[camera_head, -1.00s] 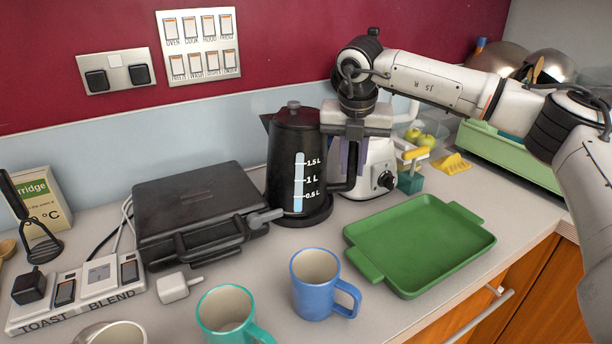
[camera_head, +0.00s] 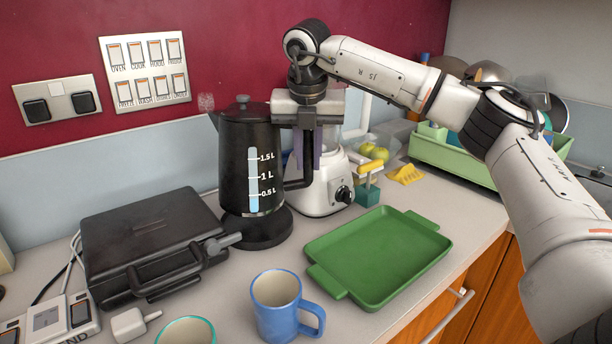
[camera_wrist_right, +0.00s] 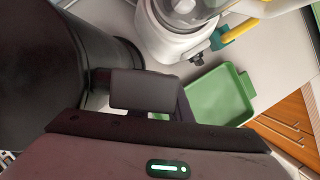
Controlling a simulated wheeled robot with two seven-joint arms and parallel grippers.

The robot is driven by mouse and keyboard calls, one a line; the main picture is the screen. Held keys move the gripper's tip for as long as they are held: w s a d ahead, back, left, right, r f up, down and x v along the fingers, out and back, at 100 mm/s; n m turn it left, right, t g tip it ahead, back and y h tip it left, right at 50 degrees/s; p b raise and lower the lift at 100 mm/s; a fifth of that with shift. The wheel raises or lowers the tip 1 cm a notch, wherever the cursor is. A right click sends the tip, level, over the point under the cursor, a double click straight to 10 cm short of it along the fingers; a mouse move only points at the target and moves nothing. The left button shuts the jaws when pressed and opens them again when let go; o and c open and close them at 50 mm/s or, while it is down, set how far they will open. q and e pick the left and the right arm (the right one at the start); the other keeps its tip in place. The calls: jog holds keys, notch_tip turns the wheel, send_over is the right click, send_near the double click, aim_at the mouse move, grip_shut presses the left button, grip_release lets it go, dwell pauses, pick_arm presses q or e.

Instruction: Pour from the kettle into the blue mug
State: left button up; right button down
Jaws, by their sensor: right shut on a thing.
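The black kettle (camera_head: 235,165), with a water gauge, is upright in the head view. It appears raised slightly above its round black base (camera_head: 258,232), with a little steam by its spout. My right gripper (camera_head: 308,140) is shut on the kettle's handle, on the kettle's right side. The kettle's dark body (camera_wrist_right: 55,65) also fills the left of the right wrist view. The blue mug (camera_head: 277,305) stands upright at the front of the counter, its handle to the right, with its inside visible and looking empty. My left gripper is not in view.
A green tray (camera_head: 385,262) lies right of the mug. A black grill (camera_head: 150,240) sits left of the kettle base. A teal mug (camera_head: 187,332) is cut off at the bottom edge. A white blender (camera_head: 325,190) stands close behind the gripper.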

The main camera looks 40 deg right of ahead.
aim_at(305, 139)
notch_tip(305, 139, up, 5)
notch_tip(305, 139, up, 4)
jog(key=p, duration=0.4)
jog(key=shift+r, duration=0.9)
jog(key=shift+w+a+f, duration=0.15)
jog(key=shift+f, duration=0.4)
notch_tip(305, 139, down, 6)
jog(key=shift+w+a+f, duration=0.1)
jog(key=shift+f, duration=0.05)
jog(key=shift+d+f+h, duration=0.2)
jog(key=shift+f+h, duration=0.1)
jog(key=shift+f, duration=0.65)
jog(key=shift+f+b, duration=1.2)
jog(key=shift+f, duration=1.3)
